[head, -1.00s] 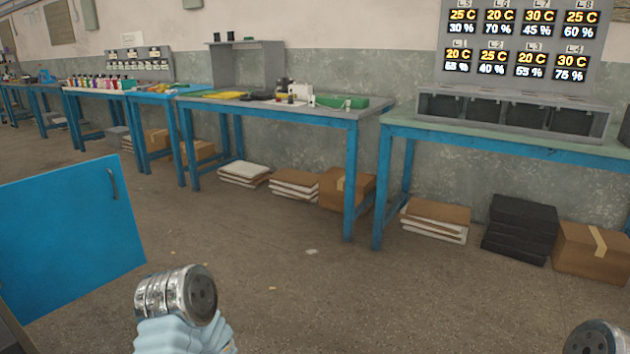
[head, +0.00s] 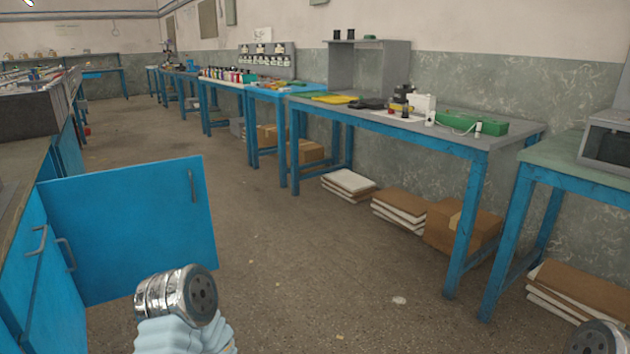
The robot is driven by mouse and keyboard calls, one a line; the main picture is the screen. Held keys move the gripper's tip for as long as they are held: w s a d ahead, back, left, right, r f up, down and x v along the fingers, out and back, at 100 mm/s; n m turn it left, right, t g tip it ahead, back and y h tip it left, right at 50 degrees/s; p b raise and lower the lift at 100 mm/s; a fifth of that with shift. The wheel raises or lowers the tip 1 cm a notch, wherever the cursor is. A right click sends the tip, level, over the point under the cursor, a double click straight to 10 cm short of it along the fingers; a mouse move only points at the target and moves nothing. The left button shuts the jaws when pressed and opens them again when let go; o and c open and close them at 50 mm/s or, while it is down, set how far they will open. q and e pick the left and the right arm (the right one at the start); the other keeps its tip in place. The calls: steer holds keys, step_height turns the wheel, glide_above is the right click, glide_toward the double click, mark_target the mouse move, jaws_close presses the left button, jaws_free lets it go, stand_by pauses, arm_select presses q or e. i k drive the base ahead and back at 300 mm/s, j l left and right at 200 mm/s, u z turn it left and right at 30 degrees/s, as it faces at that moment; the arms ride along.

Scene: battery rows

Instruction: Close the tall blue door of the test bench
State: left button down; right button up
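The blue door (head: 130,225) stands open at the left of the head view, swung out from the bench into the aisle. It has a grey vertical handle (head: 192,186) near its free edge. The bench (head: 30,270) it belongs to runs along the left edge, with other blue fronts and grey handles. Part of my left arm shows at the bottom, in front of and to the right of the door's lower corner, apart from the handle as far as I can tell. A bit of my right arm shows at the bottom right corner. Neither gripper's fingers are in view.
A long blue table (head: 400,125) with tools stands along the right wall, with boxes (head: 462,228) and stacked boards (head: 348,186) under it. A second table (head: 570,165) is at the right. The floor aisle between the door and the tables is clear.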

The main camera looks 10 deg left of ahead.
mark_target(122, 226)
steer(key=i+l+u, duration=0.2)
steer(key=u, duration=0.25)
steer(key=i+l+u, duration=0.25)
steer(key=u, duration=0.2)
steer(key=i+l+u, duration=0.15)
steer(key=l+u, duration=0.3)
steer(key=i+l+u, duration=0.1)
steer(key=l+u, duration=0.15)
steer(key=u, duration=0.2)
steer(key=i+l+u, duration=0.15)
steer(key=l+u, duration=0.15)
steer(key=l, duration=0.2)
